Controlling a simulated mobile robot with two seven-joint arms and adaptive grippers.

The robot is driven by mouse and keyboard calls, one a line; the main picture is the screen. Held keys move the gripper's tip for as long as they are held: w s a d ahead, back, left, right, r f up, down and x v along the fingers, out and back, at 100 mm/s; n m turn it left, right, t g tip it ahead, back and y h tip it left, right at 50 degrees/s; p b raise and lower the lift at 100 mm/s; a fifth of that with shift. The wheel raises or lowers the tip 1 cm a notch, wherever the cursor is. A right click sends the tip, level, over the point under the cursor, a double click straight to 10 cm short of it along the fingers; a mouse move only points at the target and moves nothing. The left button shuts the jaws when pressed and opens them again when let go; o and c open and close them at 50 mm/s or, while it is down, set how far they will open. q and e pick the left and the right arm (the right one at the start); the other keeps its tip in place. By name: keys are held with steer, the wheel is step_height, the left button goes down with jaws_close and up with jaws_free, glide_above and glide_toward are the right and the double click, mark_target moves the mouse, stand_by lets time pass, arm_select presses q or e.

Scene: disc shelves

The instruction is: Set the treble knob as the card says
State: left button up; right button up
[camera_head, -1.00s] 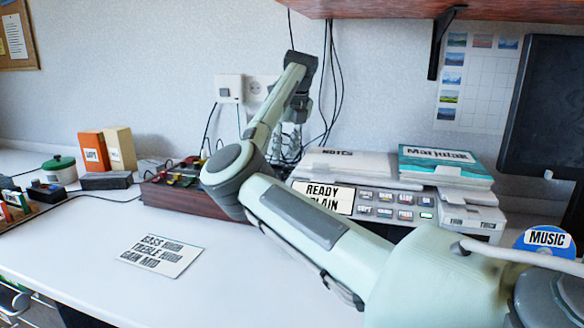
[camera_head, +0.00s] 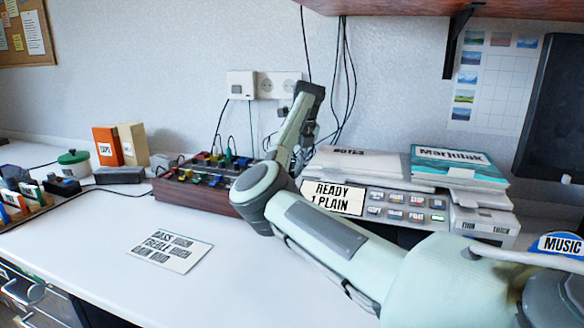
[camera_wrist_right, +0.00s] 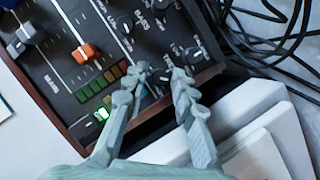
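The card (camera_head: 170,250) lies flat on the white desk, with lines for BASS, TREBLE and GAIN. The gain line reads MID; the bass and treble settings are too blurred to read surely. The mixer (camera_head: 190,196), a dark panel with wooden sides, stands behind it, partly covered by my right arm. In the right wrist view, my right gripper (camera_wrist_right: 159,75) is over the mixer panel (camera_wrist_right: 62,78), fingers apart. A dark knob (camera_wrist_right: 160,75) shows between the fingertips; contact cannot be told. Another knob (camera_wrist_right: 125,25) is nearby. My left gripper is out of view.
An orange slider (camera_wrist_right: 85,52) and a grey slider (camera_wrist_right: 22,38) stand on the panel. Black cables (camera_wrist_right: 270,40) lie beside the mixer. A printer-like device (camera_head: 400,205) with a READY display stands to the right. The desk around the card is clear.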

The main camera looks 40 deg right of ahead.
jaws_close()
